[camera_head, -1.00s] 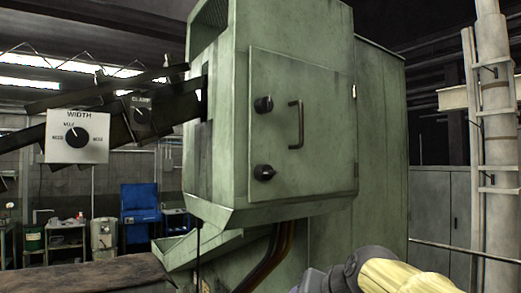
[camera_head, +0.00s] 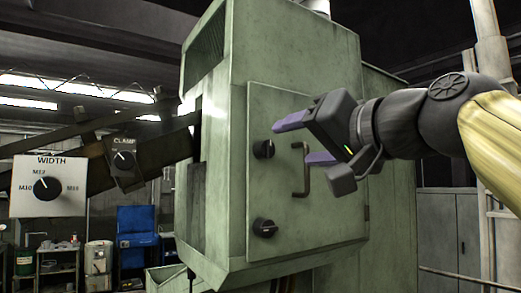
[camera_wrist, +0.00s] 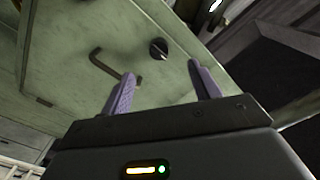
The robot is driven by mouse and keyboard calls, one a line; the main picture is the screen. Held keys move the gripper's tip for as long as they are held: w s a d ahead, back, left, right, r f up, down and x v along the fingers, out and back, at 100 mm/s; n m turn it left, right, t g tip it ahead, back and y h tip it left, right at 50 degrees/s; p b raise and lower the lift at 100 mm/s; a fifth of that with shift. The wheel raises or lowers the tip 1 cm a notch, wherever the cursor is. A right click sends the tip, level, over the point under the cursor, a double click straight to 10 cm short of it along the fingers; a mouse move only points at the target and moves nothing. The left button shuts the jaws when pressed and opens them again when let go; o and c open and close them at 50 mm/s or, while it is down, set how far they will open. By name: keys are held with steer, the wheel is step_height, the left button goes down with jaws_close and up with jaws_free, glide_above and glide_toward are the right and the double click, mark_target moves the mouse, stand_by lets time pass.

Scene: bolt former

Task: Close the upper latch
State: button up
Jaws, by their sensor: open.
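The green machine door (camera_head: 340,215) is flush with its cabinet. The upper latch (camera_head: 263,149) is a round black knob on the door's left side, with a pale mark whose exact direction is too small to tell. The lower latch (camera_head: 265,228) is a similar knob below it. My gripper (camera_head: 290,142) is open and empty, just in front of the door and right of the upper latch. In the wrist view, a black knob, seemingly the upper latch (camera_wrist: 158,48), shows beyond and between the purple fingertips (camera_wrist: 160,70), apart from both.
A bent door handle (camera_head: 302,178) sticks out just below my lower finger; it also shows left of the fingers in the wrist view (camera_wrist: 100,62). The WIDTH dial panel (camera_head: 48,186) and CLAMP dial (camera_head: 124,160) stand left of the cabinet.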

mark_target(271, 149)
steer(key=shift+w, duration=0.15)
steer(key=p+x, duration=0.2)
steer(key=x, duration=0.6)
steer(key=shift+w+a+r+m+p, duration=0.2)
steer(key=shift+m+p, duration=0.1)
steer(key=shift+p, duration=0.15)
steer(key=shift+w+f+m+p, duration=0.1)
steer(key=shift+m+p, duration=0.3)
steer(key=shift+m, duration=0.3)
steer(key=m+p, duration=0.1)
steer(key=m, duration=0.1)
steer(key=shift+s+d+m+p, duration=0.15)
steer(key=shift+s+m+p, duration=0.15)
steer(key=shift+s+p, duration=0.1)
steer(key=shift+w+f+m, duration=0.15)
steer(key=shift+f+m, duration=0.05)
steer(key=shift+m, duration=1)
steer(key=shift+w+m, duration=0.15)
steer(key=shift+m, duration=1.85)
